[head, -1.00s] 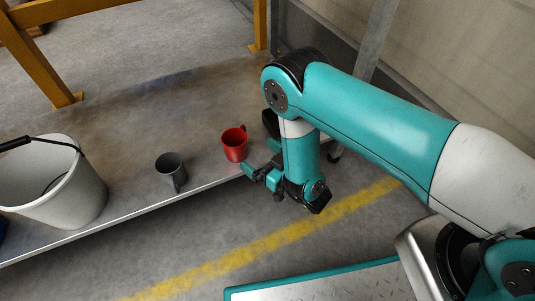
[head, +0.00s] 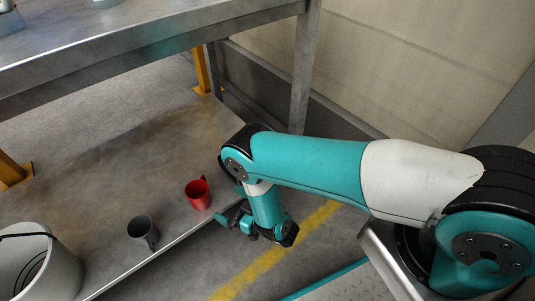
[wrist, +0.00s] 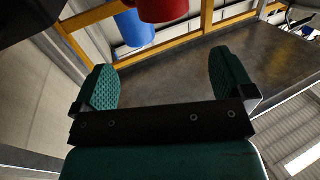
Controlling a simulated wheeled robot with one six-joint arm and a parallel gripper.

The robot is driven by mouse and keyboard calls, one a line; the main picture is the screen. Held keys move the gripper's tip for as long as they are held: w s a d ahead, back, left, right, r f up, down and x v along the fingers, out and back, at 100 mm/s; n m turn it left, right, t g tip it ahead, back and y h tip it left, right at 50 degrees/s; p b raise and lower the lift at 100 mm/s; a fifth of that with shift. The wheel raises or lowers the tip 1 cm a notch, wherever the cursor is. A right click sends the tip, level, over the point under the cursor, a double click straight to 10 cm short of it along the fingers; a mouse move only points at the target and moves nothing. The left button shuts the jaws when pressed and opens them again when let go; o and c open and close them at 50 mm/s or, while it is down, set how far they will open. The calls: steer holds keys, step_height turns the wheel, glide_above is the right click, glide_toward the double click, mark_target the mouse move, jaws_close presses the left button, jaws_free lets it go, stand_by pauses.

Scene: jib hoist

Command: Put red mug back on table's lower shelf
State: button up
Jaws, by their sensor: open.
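The red mug (head: 198,194) stands upright on the table's lower shelf (head: 150,185), near its front edge, in the head view. My gripper (head: 232,206) is just right of the mug at the shelf's edge. In the wrist view my gripper (wrist: 165,82) is open, with nothing between its two green fingers. The red mug (wrist: 162,8) shows there only in part, at the top edge, beyond the fingertips and apart from them.
A dark grey mug (head: 142,230) stands left of the red mug on the shelf. A white bucket (head: 50,262) is farther left. The tabletop (head: 150,40) is above, with a metal leg (head: 303,75) at the right. A blue object (wrist: 136,30) shows in the wrist view.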

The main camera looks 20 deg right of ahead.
steer(key=w+a+r+m+g+h, duration=0.1)
steer(key=w+r+m+h, duration=0.35)
steer(key=w+r, duration=0.8)
step_height(320, 180, up, 12)
steer(key=s+g+h, duration=0.1)
steer(key=s+g, duration=0.1)
steer(key=g, duration=0.2)
steer(key=s+d+r+n+g, duration=0.1)
steer(key=s+d+r+g, duration=0.15)
steer(key=s+r, duration=0.45)
steer(key=s+d+r+n+g, duration=0.1)
steer(key=s+r+g, duration=0.2)
steer(key=s+r, duration=0.45)
steer(key=s+d+r+n+g, duration=0.1)
steer(key=s+d+r+g, duration=0.1)
steer(key=s, duration=0.6)
steer(key=s+d+r+n+g+h, duration=0.1)
steer(key=s+d+r, duration=0.2)
steer(key=s, duration=0.4)
steer(key=shift+s+r+g, duration=0.3)
steer(key=shift+s+g, duration=0.05)
steer(key=shift+s, duration=0.05)
steer(key=shift+c, duration=0.5)
